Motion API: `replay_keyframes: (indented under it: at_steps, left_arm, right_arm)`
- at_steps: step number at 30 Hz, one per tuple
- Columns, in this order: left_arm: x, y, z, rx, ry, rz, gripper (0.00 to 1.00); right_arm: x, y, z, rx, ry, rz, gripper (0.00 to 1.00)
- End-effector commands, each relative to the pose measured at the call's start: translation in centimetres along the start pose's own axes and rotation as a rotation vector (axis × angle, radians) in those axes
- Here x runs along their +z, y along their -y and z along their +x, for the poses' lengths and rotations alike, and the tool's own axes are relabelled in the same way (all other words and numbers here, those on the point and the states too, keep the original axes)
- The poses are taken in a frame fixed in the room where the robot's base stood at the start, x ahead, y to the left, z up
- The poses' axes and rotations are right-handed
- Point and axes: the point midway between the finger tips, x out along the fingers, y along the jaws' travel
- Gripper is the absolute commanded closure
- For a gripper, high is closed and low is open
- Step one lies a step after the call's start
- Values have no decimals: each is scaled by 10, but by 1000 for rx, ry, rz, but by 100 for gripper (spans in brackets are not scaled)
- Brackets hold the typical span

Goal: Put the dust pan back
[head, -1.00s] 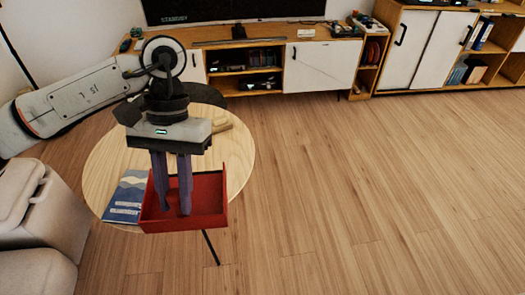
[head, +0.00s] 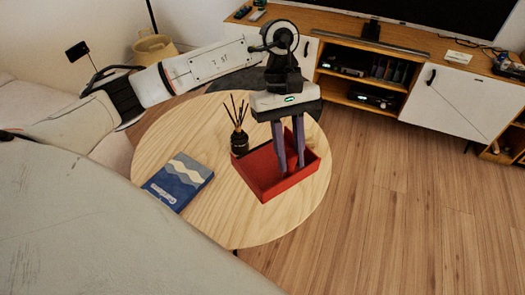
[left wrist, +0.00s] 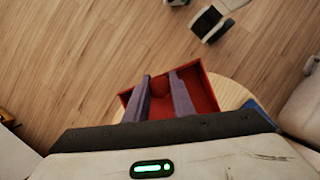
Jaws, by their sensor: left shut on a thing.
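The red dust pan (head: 259,171) is a shallow tray with raised walls, over the right part of the round wooden table (head: 215,215) in the head view. My left gripper (head: 290,168) points down into it, its two purple-grey fingers shut on part of it. In the left wrist view the fingers (left wrist: 165,95) close around a red part in the middle of the dust pan (left wrist: 205,90), whose lower side is hidden by the gripper body. I cannot tell whether the pan touches the tabletop. My right gripper is in neither view.
A reed diffuser (head: 239,140) stands on the table just left of the pan. A blue book (head: 178,182) lies on the table's left. A low TV cabinet (head: 460,98) runs behind, and a basket (head: 155,47) stands at the back left. Floor (head: 400,215) is clear to the right.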

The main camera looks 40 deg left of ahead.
Motion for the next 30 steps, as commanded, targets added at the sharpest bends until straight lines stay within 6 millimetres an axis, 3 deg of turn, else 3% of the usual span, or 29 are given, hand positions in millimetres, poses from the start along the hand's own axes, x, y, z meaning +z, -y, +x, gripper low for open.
replay_keyframes:
  at_steps: [1,3,9,12,20,30]
  left_arm:
    - [-24,-6,29,67,5,-160,100]
    - [-52,-15,46,167,3,-389,100]
    - [-121,-26,76,401,-1,-922,100]
    - [-146,-26,84,476,-2,-1094,100]
    - [-172,-25,96,549,0,-1268,100]
    - [-190,-25,138,548,0,-1266,100]
  right_arm:
    - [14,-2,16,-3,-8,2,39]
    - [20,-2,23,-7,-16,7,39]
    - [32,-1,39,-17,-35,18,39]
    - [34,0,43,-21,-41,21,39]
    - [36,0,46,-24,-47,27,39]
    - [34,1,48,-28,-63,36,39]
